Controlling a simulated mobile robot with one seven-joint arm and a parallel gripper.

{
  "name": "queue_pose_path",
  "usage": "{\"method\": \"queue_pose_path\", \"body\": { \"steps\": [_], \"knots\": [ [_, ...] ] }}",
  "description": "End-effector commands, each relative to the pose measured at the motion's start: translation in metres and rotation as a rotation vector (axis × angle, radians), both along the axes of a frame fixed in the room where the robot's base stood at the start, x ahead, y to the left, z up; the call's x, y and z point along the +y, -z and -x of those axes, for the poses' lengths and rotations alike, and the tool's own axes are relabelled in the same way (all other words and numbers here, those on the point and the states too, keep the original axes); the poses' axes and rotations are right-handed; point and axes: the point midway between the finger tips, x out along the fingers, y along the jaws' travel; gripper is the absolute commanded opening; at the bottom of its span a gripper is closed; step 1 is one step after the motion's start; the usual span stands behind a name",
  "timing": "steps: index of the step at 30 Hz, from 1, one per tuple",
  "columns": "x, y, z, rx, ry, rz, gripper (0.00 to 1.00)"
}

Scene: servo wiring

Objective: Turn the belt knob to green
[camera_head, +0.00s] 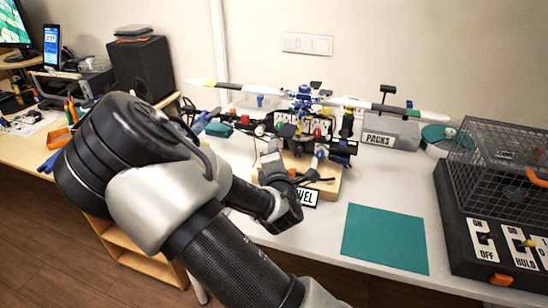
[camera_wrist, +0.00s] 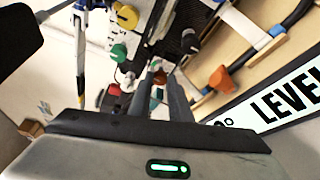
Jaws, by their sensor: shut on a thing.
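In the wrist view my gripper (camera_wrist: 156,86) reaches into the wiring rig, its two dark fingers close together on a small part between the tips. This part looks like the belt knob, but the fingers hide most of it and I cannot read its setting. In the head view my gripper (camera_head: 272,158) is at the front of the rig (camera_head: 305,125), partly hidden by its own wrist. A green knob (camera_wrist: 118,53), a yellow knob (camera_wrist: 127,16) and a red knob (camera_wrist: 115,90) sit left of the fingers.
An orange knob (camera_wrist: 220,78) and a LEVEL label (camera_wrist: 285,98) are right of the fingers. A long white beam (camera_head: 400,108) spans the rig top. A teal mat (camera_head: 385,238) lies clear in front. A caged switch box (camera_head: 500,220) stands at right, a PACKS bin (camera_head: 395,138) behind.

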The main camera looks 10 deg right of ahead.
Motion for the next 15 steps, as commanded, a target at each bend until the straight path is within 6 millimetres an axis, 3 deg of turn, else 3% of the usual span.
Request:
{"method": "queue_pose_path", "body": {
  "steps": [15],
  "knots": [
    [-0.0003, 0.0016, 0.0003, -0.056, 0.000, -0.099, 0.00]
  ]
}}
